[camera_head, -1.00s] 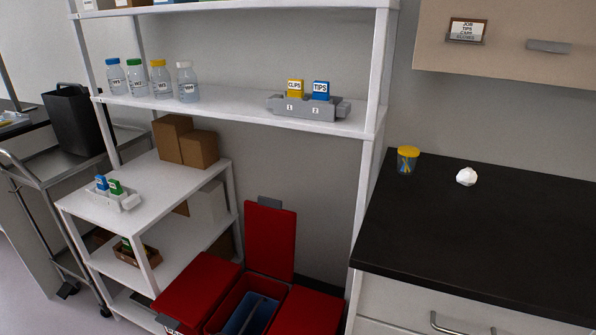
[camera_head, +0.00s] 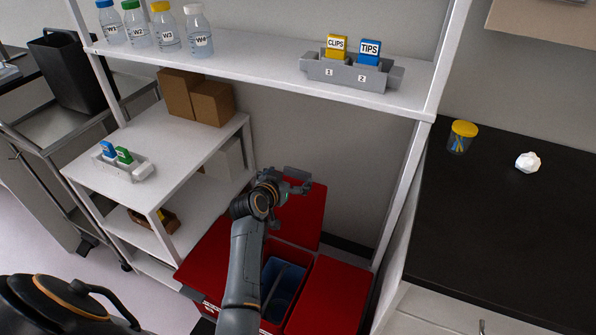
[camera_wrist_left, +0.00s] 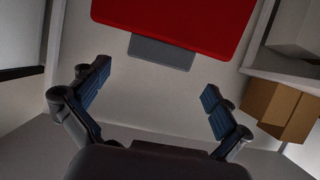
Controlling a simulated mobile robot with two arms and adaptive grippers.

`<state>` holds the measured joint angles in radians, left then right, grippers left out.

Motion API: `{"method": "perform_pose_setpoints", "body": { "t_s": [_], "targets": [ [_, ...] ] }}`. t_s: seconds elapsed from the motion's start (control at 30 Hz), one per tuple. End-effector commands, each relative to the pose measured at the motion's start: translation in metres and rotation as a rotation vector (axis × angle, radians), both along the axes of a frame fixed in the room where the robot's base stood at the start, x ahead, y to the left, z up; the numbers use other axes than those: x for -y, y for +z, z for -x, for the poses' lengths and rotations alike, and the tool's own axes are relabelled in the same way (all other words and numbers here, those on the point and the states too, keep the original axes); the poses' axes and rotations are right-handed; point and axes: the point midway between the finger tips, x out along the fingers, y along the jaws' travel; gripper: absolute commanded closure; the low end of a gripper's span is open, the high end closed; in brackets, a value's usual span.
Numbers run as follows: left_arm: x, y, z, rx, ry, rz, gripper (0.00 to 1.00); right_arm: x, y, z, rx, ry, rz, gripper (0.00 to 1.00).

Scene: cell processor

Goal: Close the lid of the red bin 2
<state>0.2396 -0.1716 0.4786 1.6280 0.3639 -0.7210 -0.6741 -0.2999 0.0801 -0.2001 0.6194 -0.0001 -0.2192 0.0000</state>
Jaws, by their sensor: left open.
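The middle red bin (camera_head: 308,262) of a row on the floor has its lid (camera_head: 305,216) raised, standing up against the back. A blue liner (camera_head: 284,280) shows inside. My left gripper (camera_head: 298,180) is at the top of the raised lid and hides part of that edge in the head view. In the left wrist view the red lid (camera_wrist_left: 180,22) and its grey tab (camera_wrist_left: 162,52) lie beyond the two open, empty fingers (camera_wrist_left: 155,92). I cannot tell whether the gripper touches the lid. My right gripper is not in view.
Closed red lids stand on the left (camera_head: 213,262) and right (camera_head: 330,300) of the open bin. A white shelf unit (camera_head: 190,147) with brown boxes (camera_head: 212,103) is close on the left. A shelf post (camera_head: 405,190) and black counter (camera_head: 500,230) are on the right.

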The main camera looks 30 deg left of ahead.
Motion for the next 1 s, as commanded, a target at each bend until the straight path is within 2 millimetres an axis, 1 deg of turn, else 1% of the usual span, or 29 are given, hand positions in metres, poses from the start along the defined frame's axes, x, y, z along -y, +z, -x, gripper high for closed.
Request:
{"method": "perform_pose_setpoints", "body": {
  "t_s": [0.03,0.1,0.3,0.47,0.73,0.77,0.8,0.87,0.9,0.97,1.0],
  "targets": [
    [0.0,-0.004,-0.011,0.001,0.0,0.002,0.0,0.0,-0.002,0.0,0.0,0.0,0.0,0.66],
    [-0.001,-0.009,-0.023,0.0,-0.001,0.001,0.0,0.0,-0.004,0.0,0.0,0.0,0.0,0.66],
    [-0.003,-0.019,-0.045,0.0,0.0,0.0,0.0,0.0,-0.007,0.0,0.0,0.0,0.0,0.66],
    [-0.003,-0.022,-0.052,0.0,0.0,-0.001,0.0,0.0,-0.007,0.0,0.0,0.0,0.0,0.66],
    [-0.003,-0.022,-0.052,0.0,0.001,-0.001,0.0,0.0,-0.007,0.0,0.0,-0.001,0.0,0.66],
    [-0.003,-0.022,-0.052,0.0,0.001,-0.001,0.04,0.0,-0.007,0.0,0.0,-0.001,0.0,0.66],
    [-0.003,-0.022,-0.052,0.0,0.001,-0.001,0.12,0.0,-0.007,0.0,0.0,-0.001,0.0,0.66],
    [-0.003,-0.022,-0.052,0.0,0.0,-0.001,0.24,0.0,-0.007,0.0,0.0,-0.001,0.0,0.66],
    [-0.003,-0.022,-0.052,0.0,0.0,-0.001,0.33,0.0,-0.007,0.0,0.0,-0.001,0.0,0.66],
    [-0.003,-0.022,-0.052,0.0,0.0,-0.001,0.45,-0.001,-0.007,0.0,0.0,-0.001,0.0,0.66],
    [-0.003,-0.022,-0.052,0.0,0.0,-0.001,0.53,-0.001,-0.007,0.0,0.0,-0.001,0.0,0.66]
  ]
}}
